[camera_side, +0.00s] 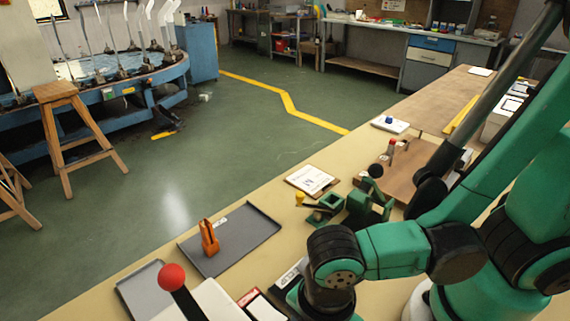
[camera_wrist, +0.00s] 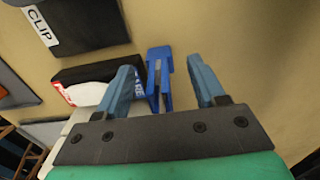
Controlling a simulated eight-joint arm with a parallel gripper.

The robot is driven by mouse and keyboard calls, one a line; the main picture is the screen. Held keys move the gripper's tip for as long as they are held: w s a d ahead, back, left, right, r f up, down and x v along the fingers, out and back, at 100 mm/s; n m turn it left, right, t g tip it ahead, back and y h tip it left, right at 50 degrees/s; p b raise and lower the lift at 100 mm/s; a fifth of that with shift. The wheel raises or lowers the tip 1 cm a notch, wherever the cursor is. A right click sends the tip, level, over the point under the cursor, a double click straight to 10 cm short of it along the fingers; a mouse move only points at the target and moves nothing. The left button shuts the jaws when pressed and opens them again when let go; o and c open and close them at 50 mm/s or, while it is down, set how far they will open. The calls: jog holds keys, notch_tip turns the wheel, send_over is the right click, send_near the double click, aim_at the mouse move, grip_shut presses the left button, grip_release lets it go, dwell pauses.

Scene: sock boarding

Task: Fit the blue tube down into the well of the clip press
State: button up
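In the wrist view a blue forked piece (camera_wrist: 159,68), with a flat head and two legs, lies between the fingers of my gripper (camera_wrist: 162,82). The fingers are wide apart, with clear gaps on both sides. I see no round blue tube; this piece is the only blue one near the fingers. In the side view my arm hides it, and my fingertips do not show. A green fixture (camera_side: 358,204) with square openings stands on the bench behind my wrist. I cannot tell whether it is the clip press.
A red-knobbed lever (camera_side: 172,277) rises at the front left. A black, white and red packet (camera_wrist: 93,86) lies beside the blue piece. A clipboard (camera_side: 311,180) lies near the green fixture.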

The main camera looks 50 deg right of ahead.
jog(key=shift+r, duration=0.2)
notch_tip(320, 180, up, 12)
jog(key=shift+f, duration=0.25)
jog(key=shift+w+d+r, duration=0.1)
jog(key=shift+r, duration=0.05)
jog(key=w+d+f+m+t+y, duration=0.1)
jog(key=w+d+m+t, duration=0.2)
jog(key=w+d+m, duration=0.4)
jog(key=w+m, duration=0.1)
jog(key=m, duration=0.2)
jog(key=shift+w+m+t, duration=0.3)
jog(key=shift+w+t, duration=0.05)
jog(key=shift+t, duration=0.05)
jog(key=w+d+m+t, duration=0.1)
jog(key=d+m, duration=0.1)
jog(key=w+d+m+t, duration=0.1)
jog(key=d+m, duration=0.2)
jog(key=w+d+m+t+h, duration=0.1)
jog(key=d+m, duration=0.1)
jog(key=d, duration=0.1)
jog(key=shift+w+m, duration=0.3)
jog(key=shift+w, duration=0.1)
jog(key=shift+a, duration=0.1)
